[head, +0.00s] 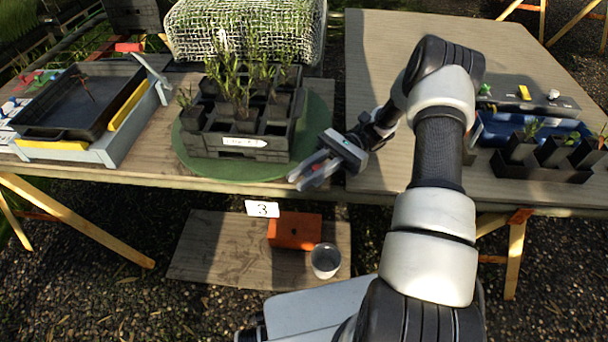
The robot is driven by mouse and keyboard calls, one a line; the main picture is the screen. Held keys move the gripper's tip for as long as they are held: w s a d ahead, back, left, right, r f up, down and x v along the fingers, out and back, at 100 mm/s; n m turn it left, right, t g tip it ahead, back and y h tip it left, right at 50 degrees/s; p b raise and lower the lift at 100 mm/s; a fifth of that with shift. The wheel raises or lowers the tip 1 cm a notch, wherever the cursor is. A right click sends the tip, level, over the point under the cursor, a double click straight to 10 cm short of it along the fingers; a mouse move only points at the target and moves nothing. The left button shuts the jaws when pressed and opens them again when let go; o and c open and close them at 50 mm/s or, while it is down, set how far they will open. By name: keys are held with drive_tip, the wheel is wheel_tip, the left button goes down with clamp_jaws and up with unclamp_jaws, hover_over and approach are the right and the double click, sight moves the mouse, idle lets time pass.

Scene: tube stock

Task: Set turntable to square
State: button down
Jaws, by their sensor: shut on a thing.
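The turntable (192,163) is a green round disc on the left wooden table. A black crate (205,148) with pots of green shoots stands on it. A white label with an arrow (243,142) is on the crate's front, facing me and looking roughly square to the table's front edge. My gripper (305,180) is at the turntable's right front rim, near the table's front edge. Its jaws are shut at the rim; the fingers hide the exact contact.
A black tray (75,128) in a grey frame stands left. A net-covered bale (240,28) is behind the turntable. The right table (380,170) holds black pots (545,150) and a blue tray (500,128). Below are an orange block (295,232), a cup (325,262) and a "3" card (262,209).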

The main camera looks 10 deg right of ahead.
drive_tip(key=c, duration=1.6)
unclamp_jaws()
drive_tip(key=shift+w+d, duration=0.15)
drive_tip(key=shift+d, duration=0.1)
drive_tip(key=v, duration=0.7)
drive_tip(key=shift+w+d+p, duration=0.1)
drive_tip(key=shift+d+p, duration=0.15)
drive_tip(key=shift+p, duration=0.05)
drive_tip(key=s+a+r+n+t+h, duration=0.2)
drive_tip(key=s+r+h, duration=0.15)
drive_tip(key=r, duration=0.25)
drive_tip(key=s+a+r+n+t+h, duration=0.2)
drive_tip(key=s+r+n+h, duration=0.1)
drive_tip(key=r+h, duration=0.25)
drive_tip(key=s+a+r+n+t+h, duration=0.2)
drive_tip(key=s+r+h, duration=0.15)
drive_tip(key=r, duration=0.25)
drive_tip(key=s+d+r+n+t+h, duration=0.25)
drive_tip(key=s+r+n+t, duration=0.25)
drive_tip(key=s+t, duration=0.3)
drive_tip(key=shift+h, duration=0.4)
drive_tip(key=r+p, duration=2.1)
drive_tip(key=p, duration=0.1)
drive_tip(key=shift+w+a+r, duration=0.15)
drive_tip(key=shift+a+r, duration=0.1)
drive_tip(key=shift+a, duration=0.15)
